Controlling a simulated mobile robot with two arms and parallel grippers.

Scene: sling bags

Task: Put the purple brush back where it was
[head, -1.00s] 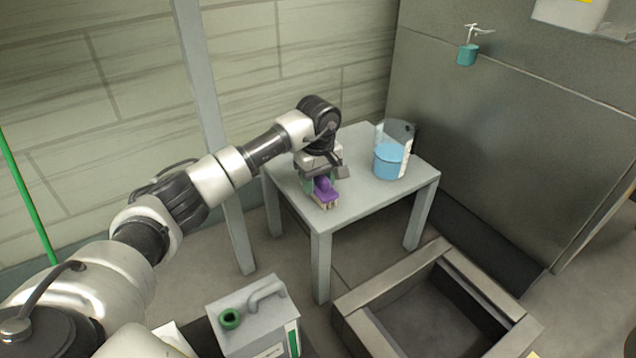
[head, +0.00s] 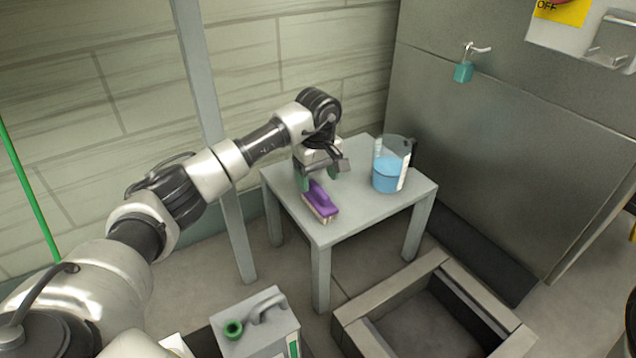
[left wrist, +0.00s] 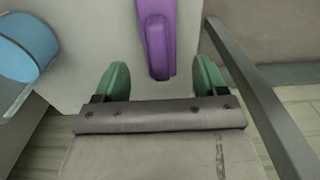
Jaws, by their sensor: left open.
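The purple brush (head: 320,201) lies on the small grey table (head: 372,211), near its front left edge, with its pale bristles facing down. My left gripper (head: 319,181) is just behind and above the brush, with its green fingertips spread apart. In the left wrist view the brush (left wrist: 156,38) lies ahead of and between the two open green fingers of the left gripper (left wrist: 160,82), and neither finger appears to touch it. My right gripper is not in view.
A clear jug of blue liquid (head: 389,168) stands on the table, right of the brush; it also shows in the left wrist view (left wrist: 25,48). A grey can (head: 258,322) and a low frame (head: 430,312) are in front. A post (head: 205,110) rises left of the table.

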